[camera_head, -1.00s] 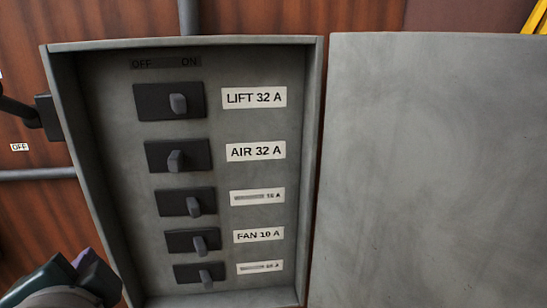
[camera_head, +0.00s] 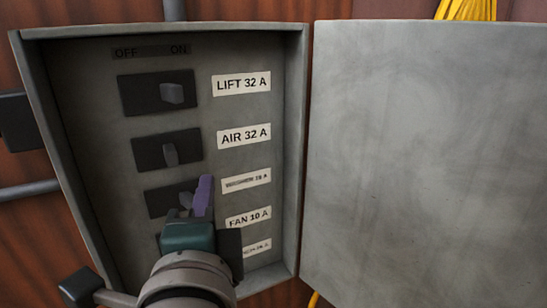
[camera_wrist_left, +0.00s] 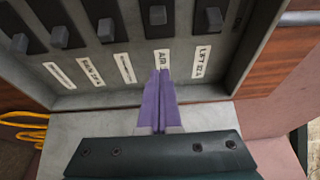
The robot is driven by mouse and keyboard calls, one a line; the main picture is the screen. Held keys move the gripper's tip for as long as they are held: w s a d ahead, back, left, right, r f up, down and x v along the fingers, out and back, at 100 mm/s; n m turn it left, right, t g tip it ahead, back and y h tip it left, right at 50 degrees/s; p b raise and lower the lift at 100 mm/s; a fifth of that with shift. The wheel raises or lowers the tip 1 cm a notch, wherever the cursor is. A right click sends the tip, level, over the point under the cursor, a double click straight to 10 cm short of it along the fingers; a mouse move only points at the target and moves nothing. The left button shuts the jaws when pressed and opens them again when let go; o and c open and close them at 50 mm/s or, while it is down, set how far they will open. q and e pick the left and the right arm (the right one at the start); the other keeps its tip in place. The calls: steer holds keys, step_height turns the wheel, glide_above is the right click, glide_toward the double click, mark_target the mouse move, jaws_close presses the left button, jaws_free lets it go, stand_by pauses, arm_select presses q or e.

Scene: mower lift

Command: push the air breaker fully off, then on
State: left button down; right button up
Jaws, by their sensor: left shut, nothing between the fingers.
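The air breaker (camera_head: 142,155) is the second black switch from the top in the open grey box, beside the label AIR 32 A. Its grey lever (camera_head: 170,154) stands near the middle, left of where the lift lever (camera_head: 172,93) sits on its own plate. My left gripper (camera_head: 203,195) has purple fingers, shut and empty, below and to the right of the air lever, apart from it. In the left wrist view the fingertips (camera_wrist_left: 160,75) lie over the AIR label, with the air lever (camera_wrist_left: 157,15) beyond them. My right gripper is out of view.
OFF and ON are marked at the box's top left and right (camera_head: 150,52). My left arm partly hides the lower breakers. The box's side walls (camera_head: 292,150) stand around the switches. The open grey door (camera_head: 410,150) fills the right. A yellow cable (camera_head: 467,10) hangs behind it.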

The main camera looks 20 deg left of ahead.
mark_target(171, 155)
arm_select(q)
steer(key=shift+w, duration=0.1)
steer(key=w+a, duration=0.1)
steer(key=a, duration=0.1)
steer(key=w+a+p, duration=0.1)
steer(key=w+a, duration=0.1)
steer(key=a, duration=0.1)
steer(key=w+a+p, duration=0.1)
steer(key=w+a, duration=0.1)
steer(key=shift+w+a, duration=0.2)
steer(key=shift+a, duration=0.15)
